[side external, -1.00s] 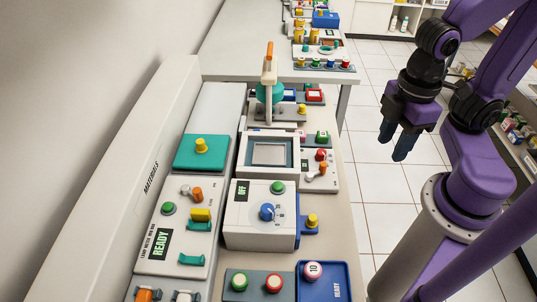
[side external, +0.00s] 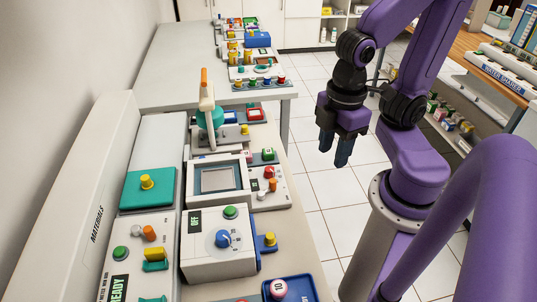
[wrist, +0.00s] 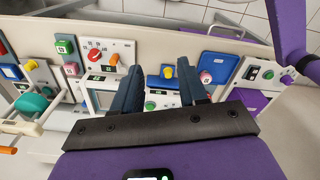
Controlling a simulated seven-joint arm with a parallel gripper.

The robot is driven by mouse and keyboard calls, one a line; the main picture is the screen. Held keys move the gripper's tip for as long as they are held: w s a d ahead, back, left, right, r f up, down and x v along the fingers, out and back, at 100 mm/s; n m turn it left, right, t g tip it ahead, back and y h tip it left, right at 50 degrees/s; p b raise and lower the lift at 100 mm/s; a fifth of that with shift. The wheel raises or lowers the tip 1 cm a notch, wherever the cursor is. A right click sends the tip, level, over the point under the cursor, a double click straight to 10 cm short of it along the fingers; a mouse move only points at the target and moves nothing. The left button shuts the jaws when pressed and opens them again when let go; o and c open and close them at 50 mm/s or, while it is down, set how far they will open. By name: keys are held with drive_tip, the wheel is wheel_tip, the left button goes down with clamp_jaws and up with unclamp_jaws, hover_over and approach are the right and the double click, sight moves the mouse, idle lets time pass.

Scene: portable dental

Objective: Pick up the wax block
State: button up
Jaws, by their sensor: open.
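I cannot tell for certain which thing is the wax block. A small yellow block (side external: 155,254) sits by a teal holder on the panel at the left of the bench in the side view. My gripper (side external: 334,148) hangs to the right of the bench, fingers down, over the floor side and apart from everything. In the wrist view, my gripper (wrist: 163,82) is open and empty, with its fingers above the instrument panels.
A grey-white device with a blue knob (side external: 223,239), a screen unit (side external: 218,179), a teal-topped box (side external: 149,187) and an upright orange-tipped handle (side external: 206,88) crowd the bench. A blue tray (side external: 305,287) lies in front. White tiled floor (side external: 312,195) is open beside it.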

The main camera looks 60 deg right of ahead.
drive_tip(key=o, duration=0.4)
drive_tip(key=shift+o, duration=0.2)
drive_tip(key=shift+w, duration=0.1)
drive_tip(key=m, duration=0.4)
hover_over(270, 151)
wheel_tip(270, 151, down, 4)
drive_tip(key=r, duration=0.1)
wheel_tip(270, 151, down, 11)
drive_tip(key=shift+r, duration=0.1)
drive_tip(key=shift+w+f, duration=0.1)
drive_tip(key=shift+f, duration=3.2)
